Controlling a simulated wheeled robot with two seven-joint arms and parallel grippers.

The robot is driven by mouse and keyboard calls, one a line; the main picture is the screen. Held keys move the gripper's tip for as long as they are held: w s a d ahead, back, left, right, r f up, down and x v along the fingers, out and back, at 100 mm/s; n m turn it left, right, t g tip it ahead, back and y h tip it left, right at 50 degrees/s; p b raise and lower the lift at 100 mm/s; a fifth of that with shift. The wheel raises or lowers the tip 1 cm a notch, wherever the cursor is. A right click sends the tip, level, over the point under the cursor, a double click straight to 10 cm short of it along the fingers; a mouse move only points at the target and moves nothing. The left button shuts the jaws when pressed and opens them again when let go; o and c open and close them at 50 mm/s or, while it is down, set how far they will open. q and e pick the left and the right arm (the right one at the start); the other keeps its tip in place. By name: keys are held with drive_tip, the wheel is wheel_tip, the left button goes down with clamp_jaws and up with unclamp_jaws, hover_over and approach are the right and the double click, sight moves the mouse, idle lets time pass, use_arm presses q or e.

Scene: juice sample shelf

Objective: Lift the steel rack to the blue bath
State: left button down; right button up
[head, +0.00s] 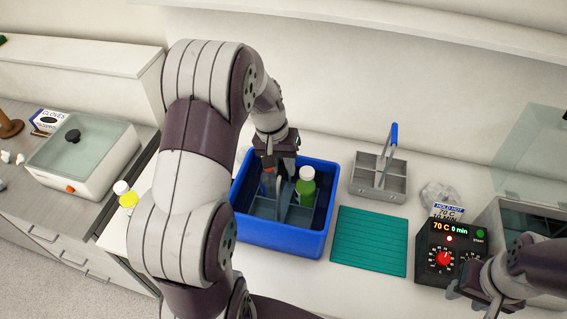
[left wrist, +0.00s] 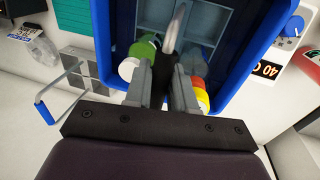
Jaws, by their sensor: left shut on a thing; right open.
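The blue bath (head: 325,243) stands on the white counter, and its blue wall also shows in the left wrist view (left wrist: 252,55). A grey divided steel rack (head: 298,217) is inside its walls, with a green white-capped bottle (head: 306,187). The left wrist view shows that green bottle (left wrist: 143,48) and a yellow-and-red bottle (left wrist: 202,97). My left gripper (head: 274,165) is over the bath, shut on the rack's handle (left wrist: 178,28). I cannot tell whether the rack touches the bath's floor. My right gripper (head: 470,292) is open and empty at the lower right.
A second steel rack (head: 380,182) with a blue-gripped handle stands empty right of the bath. A teal mat (head: 369,241) lies bare before it. A control box (head: 447,250) reading 70 C is near my right gripper. A lidded white box (head: 82,150) stands far left.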

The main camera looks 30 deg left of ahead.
use_arm(q)
drive_tip(key=shift+f, duration=0.1)
idle(0.3)
drive_tip(key=c, duration=0.9)
unclamp_jaws()
drive_tip(key=shift+o, duration=0.2)
drive_tip(key=shift+s, duration=0.1)
wheel_tip(320, 180, up, 12)
drive_tip(key=a+p, duration=0.2)
drive_tip(key=p, duration=0.1)
drive_tip(key=shift+s+a+r+p, duration=0.15)
drive_tip(key=shift+s+r+p, duration=0.15)
drive_tip(key=shift+s, duration=0.1)
